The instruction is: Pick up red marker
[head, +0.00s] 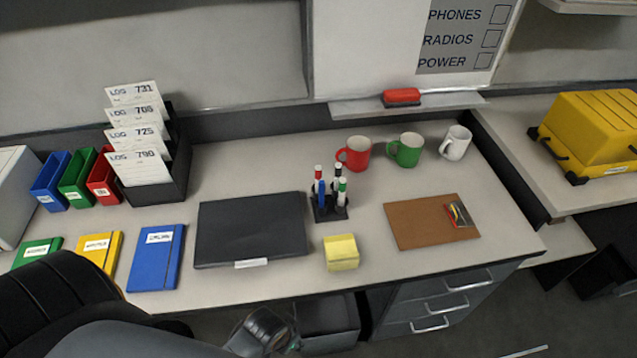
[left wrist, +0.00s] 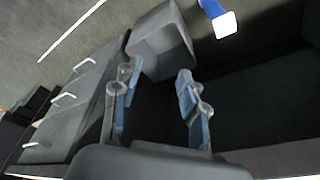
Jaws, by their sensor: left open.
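The red marker (head: 318,174) has a white body and a red cap. It stands upright in a small black holder (head: 330,211) on the desk, with black, green and blue markers around it; its lower part is hidden. My left gripper (left wrist: 158,98) shows in the left wrist view with its two blue-padded fingers apart and nothing between them. It is low in front of the desk, below the desktop and well away from the marker. A grey part of my left arm shows at the bottom of the head view. My right gripper is not seen.
A black folder (head: 250,229) lies left of the holder, yellow notes (head: 341,252) in front, a clipboard (head: 418,223) to the right. Red (head: 354,152), green (head: 405,149) and white (head: 455,142) mugs stand behind. Drawers (head: 440,300) and a grey bin (head: 328,318) are under the desk.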

